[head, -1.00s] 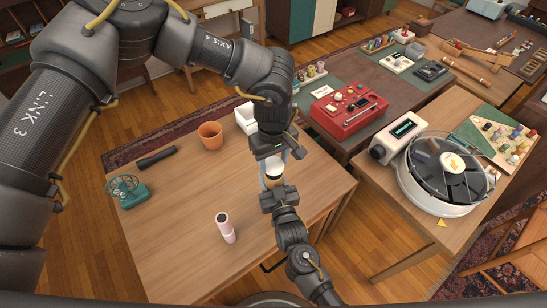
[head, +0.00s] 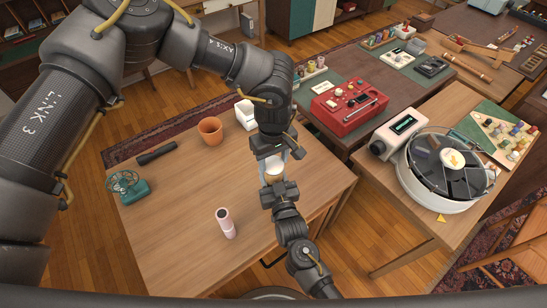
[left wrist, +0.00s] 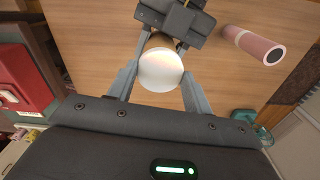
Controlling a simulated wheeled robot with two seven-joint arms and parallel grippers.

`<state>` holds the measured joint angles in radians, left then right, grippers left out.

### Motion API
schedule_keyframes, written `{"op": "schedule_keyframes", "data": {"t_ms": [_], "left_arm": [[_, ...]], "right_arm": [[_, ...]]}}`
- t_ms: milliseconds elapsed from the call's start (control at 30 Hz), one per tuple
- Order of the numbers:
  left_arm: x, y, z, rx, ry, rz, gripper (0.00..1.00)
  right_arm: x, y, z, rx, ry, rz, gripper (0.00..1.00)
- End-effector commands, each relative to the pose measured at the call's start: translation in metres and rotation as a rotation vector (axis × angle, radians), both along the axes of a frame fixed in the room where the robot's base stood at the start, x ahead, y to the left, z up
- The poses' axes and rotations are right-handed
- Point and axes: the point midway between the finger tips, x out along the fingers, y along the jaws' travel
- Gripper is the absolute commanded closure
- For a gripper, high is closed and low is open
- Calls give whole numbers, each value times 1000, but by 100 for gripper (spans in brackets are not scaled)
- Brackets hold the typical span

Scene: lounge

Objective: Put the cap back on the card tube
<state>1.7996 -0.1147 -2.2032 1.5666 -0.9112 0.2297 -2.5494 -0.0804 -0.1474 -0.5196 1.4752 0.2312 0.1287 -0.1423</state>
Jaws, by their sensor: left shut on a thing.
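My left gripper (head: 274,163) reaches down over the table and is shut on the white cap (head: 274,169). In the left wrist view the cap (left wrist: 161,70) is a pale round disc between both fingers. Directly below it is the brown card tube (head: 273,179), mostly hidden by the cap and grippers. A strip of the tube (left wrist: 158,42) shows behind the cap in the left wrist view. My right gripper (head: 278,187) comes from below and is shut around the tube, holding it above the table. Cap and tube look lined up and touching; how far the cap is seated cannot be told.
The wooden table (head: 180,215) also carries a pink cylinder (head: 226,223), a teal fan (head: 127,187), a black torch (head: 157,154), an orange pot (head: 210,131) and a white container (head: 246,114). The table's middle left is clear. Another table stands to the right.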

Motion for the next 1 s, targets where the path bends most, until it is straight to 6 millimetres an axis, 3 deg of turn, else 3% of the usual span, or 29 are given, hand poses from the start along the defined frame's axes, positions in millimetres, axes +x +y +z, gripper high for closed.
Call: {"op": "schedule_keyframes", "data": {"t_ms": [867,900,1000], "left_arm": [[0,0,-13,0,-1,1,71],[0,0,-13,0,-1,1,44],[0,0,-13,0,-1,0,31]], "right_arm": [[0,0,0,0,1,0,96],[0,0,0,0,1,0,96],[0,0,0,0,1,1,96]]}}
